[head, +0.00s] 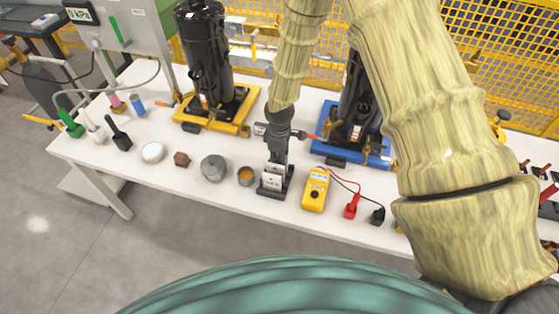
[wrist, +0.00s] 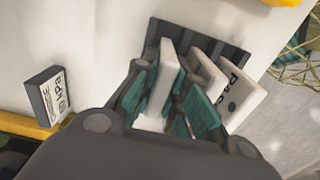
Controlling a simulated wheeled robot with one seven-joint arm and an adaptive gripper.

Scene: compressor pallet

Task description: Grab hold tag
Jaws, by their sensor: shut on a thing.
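A dark tag holder (head: 263,191) stands near the front edge of the white table, with pale tags upright in it. In the wrist view the holder (wrist: 233,57) bears a left tag (wrist: 161,82), a middle tag (wrist: 208,70) and a right tag (wrist: 242,96) with lettering that starts like "PAS". My gripper (head: 276,162) points down over the holder. In the wrist view its teal-padded fingers (wrist: 163,100) are shut on the left tag, which still stands at the holder. The held tag's lettering is hidden, so I cannot read which tag it is.
A yellow multimeter (head: 315,190) with red and black leads lies just right of the holder. An orange-topped cup (head: 246,176) and a grey round part (head: 214,167) are left. Black compressors on yellow (head: 240,108) and blue (head: 350,151) bases stand behind.

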